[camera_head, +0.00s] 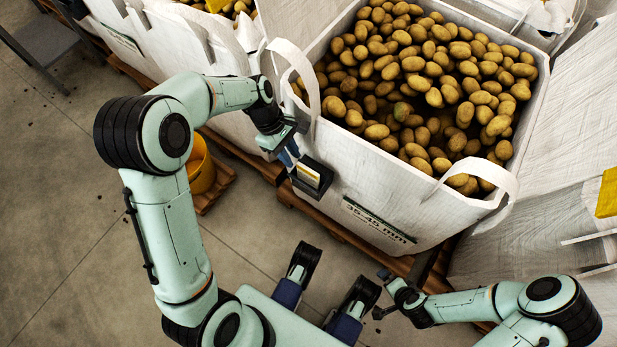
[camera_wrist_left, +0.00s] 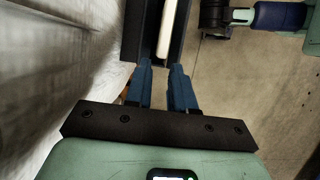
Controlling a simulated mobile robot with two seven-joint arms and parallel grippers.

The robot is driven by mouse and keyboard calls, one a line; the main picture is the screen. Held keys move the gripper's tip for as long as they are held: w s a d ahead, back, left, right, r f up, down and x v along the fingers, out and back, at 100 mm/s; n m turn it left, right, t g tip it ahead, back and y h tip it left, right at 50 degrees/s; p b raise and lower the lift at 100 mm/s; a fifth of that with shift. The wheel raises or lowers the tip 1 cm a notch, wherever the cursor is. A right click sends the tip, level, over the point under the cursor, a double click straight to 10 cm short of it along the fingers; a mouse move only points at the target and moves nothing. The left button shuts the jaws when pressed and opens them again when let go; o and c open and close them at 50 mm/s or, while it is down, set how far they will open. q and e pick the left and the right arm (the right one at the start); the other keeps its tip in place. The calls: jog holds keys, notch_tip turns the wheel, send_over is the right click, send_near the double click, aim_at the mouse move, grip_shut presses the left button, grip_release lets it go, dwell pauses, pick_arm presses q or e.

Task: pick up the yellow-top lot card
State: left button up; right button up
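The lot card (camera_head: 307,175) is pale with a yellowish upper part. It stands in a dark holder (camera_head: 322,172) at the left corner of the middle white potato bag. In the left wrist view the card (camera_wrist_left: 173,28) shows as a pale narrow edge inside the dark holder (camera_wrist_left: 144,32). My left gripper (camera_head: 290,155) is at the holder, just up-left of the card. Its two blue fingers (camera_wrist_left: 162,68) are apart, with their tips close to the holder and the card beyond them. Contact cannot be told. My right gripper (camera_head: 382,293) is low right, empty, its dark fingers apart.
The middle bag (camera_head: 375,205), full of potatoes, stands on a wooden pallet (camera_head: 345,232); its loop handle (camera_head: 296,68) rises near my left wrist. Another bag (camera_head: 175,40) is at the upper left. A yellow bucket (camera_head: 201,168) stands behind my left arm. The floor at left is open.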

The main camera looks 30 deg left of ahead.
aim_at(307, 168)
pick_arm(q)
jog(key=d, duration=0.5)
jog(key=shift+s, duration=0.2)
jog(key=shift+b+x, duration=0.7)
jog(key=shift+x, duration=0.8)
jog(key=shift+a, duration=0.2)
grip_shut()
pick_arm(e)
jog(key=shift+w+d+f, duration=0.15)
jog(key=shift+d+f, duration=0.1)
jog(key=shift+f, duration=0.25)
jog(key=shift+w+d+f, duration=0.15)
jog(key=shift+d+f, duration=0.05)
jog(key=shift+f, duration=0.25)
